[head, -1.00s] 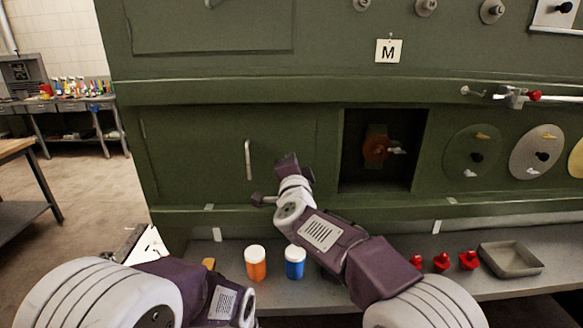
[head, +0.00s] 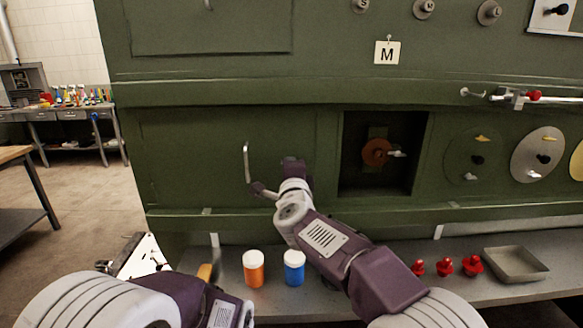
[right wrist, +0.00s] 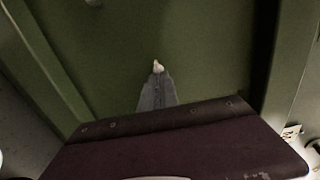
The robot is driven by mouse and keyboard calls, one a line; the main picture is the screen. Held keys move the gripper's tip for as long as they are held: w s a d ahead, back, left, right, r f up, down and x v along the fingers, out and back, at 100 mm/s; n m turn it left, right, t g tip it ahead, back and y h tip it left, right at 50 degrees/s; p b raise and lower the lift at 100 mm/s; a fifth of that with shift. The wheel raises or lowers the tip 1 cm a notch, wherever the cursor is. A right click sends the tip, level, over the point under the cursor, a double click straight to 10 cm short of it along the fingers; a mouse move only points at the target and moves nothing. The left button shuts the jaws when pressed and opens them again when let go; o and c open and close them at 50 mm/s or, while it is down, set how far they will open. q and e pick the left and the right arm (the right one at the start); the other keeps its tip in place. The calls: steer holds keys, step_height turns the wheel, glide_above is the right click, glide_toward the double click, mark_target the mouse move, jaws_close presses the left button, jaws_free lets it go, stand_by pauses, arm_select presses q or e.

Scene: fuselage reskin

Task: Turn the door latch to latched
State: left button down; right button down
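The door latch appears to be the pale upright handle (head: 246,162) on the green panel door, left of the dark recess. My right gripper is at the panel, just right of the handle's lower end, with its fingers mostly hidden behind the wrist in the head view. In the right wrist view its grey fingers (right wrist: 157,88) lie together as one narrow wedge with a pale tip, against green panel. Nothing is clearly held.
On the ledge stand an orange bottle (head: 254,272), a blue bottle (head: 294,270), several red knobs (head: 444,267) and a grey tray (head: 516,265). An M card (head: 387,53) hangs above.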

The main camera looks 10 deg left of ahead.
steer(key=c, duration=1.6)
jaws_free()
steer(key=shift+s, duration=0.1)
steer(key=b+v, duration=0.2)
steer(key=v, duration=0.7)
steer(key=shift+b, duration=0.35)
